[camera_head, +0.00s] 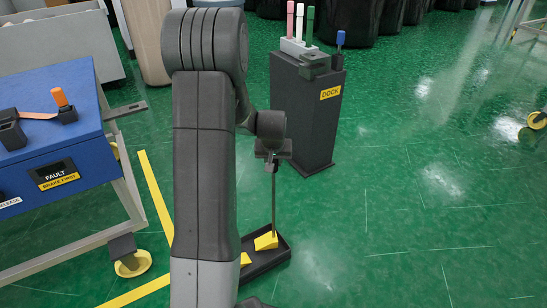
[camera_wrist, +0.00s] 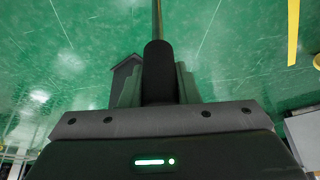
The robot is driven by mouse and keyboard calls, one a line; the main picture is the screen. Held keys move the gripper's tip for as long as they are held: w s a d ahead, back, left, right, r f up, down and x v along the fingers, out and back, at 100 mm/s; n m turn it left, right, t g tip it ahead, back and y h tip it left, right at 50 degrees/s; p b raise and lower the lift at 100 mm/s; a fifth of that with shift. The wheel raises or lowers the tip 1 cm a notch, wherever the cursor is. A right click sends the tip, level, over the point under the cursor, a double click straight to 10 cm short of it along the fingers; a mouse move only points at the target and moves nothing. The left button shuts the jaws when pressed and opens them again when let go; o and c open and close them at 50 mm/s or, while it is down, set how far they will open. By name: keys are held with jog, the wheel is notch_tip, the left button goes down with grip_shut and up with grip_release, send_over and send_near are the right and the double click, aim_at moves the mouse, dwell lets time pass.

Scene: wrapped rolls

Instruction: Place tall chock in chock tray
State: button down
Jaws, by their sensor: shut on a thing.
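The tall chock is a yellow wedge (camera_head: 267,241) on a long thin upright rod. My gripper (camera_head: 273,156) is shut on the top of that rod. In the wrist view, my gripper (camera_wrist: 158,92) is closed around the dark handle (camera_wrist: 158,62), with the thin rod running away from it. The black chock tray (camera_head: 272,261) lies on the floor below. The wedge appears within the tray's outline at its far end; I cannot tell if it touches the tray floor. My arm hides the tray's left part.
A second yellow wedge (camera_head: 245,259) shows in the tray beside my arm. A dark dock pedestal (camera_head: 308,115) stands just behind. A blue-topped cart (camera_head: 55,150) on casters is at left, near a yellow floor line (camera_head: 157,198).

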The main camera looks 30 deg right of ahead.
jog(key=shift+f+b, duration=0.4)
jog(key=shift+f, duration=1.05)
jog(key=shift+f, duration=0.15)
jog(key=c, duration=1.1)
grip_release()
jog(key=p+v, duration=0.3)
jog(key=v, duration=0.9)
jog(key=shift+p, duration=0.4)
